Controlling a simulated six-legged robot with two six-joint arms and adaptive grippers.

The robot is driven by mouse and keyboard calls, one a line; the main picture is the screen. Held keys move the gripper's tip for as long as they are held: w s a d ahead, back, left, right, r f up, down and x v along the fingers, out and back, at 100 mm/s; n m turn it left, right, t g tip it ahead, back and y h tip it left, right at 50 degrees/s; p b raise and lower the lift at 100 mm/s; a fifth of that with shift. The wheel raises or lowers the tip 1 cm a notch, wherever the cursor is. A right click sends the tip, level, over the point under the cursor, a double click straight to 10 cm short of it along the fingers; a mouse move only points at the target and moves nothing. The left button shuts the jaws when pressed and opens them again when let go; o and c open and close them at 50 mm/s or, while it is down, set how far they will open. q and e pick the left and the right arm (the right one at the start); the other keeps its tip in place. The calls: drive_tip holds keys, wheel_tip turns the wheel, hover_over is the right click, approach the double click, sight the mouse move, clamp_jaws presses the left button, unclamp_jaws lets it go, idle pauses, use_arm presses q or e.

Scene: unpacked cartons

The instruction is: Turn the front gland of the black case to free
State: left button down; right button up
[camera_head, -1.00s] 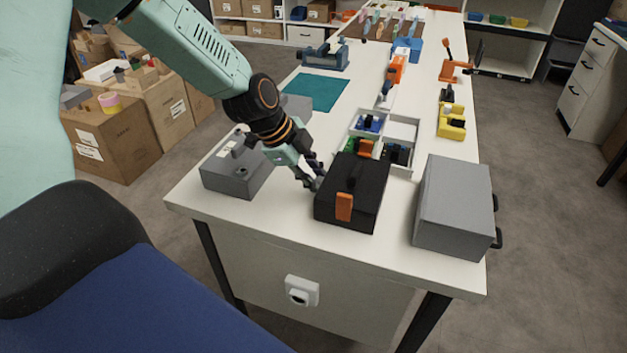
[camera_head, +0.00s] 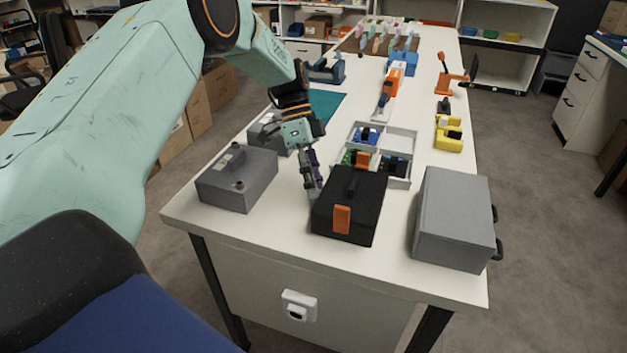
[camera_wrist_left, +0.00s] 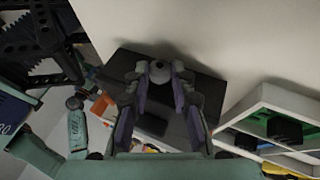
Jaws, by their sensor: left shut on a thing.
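The black case (camera_head: 360,215) sits on the white table with an orange latch (camera_head: 342,219) on its near face and a handle (camera_head: 351,186) on top. My left gripper (camera_head: 314,190) points down at the case's left side. In the left wrist view, my left gripper (camera_wrist_left: 160,78) is shut on a round grey gland (camera_wrist_left: 159,69), with a purple-padded finger on either side. The dark case (camera_wrist_left: 205,88) lies behind it. The fingers hide the gland in the head view, and its turn angle cannot be told. My right gripper is out of view.
Grey boxes stand left (camera_head: 238,184) and right (camera_head: 453,220) of the case. A divided white tray (camera_head: 400,140) with small parts sits just behind it. The table's front edge is close. Bare table lies between the case and the left box.

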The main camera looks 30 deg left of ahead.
use_arm(q)
drive_tip(key=shift+w+a+f+g+h+b, duration=0.1)
drive_tip(key=shift+f+g+h+b, duration=0.25)
drive_tip(key=shift+g+b, duration=0.3)
drive_tip(key=shift+n+g+b, duration=0.3)
drive_tip(key=shift+g+b, duration=0.35)
drive_tip(key=shift+b, duration=0.05)
drive_tip(key=c, duration=1.1)
unclamp_jaws()
drive_tip(key=shift+w+r, duration=0.1)
drive_tip(key=shift+c, duration=0.2)
wheel_tip(320, 180, up, 10)
drive_tip(key=shift+c, duration=0.3)
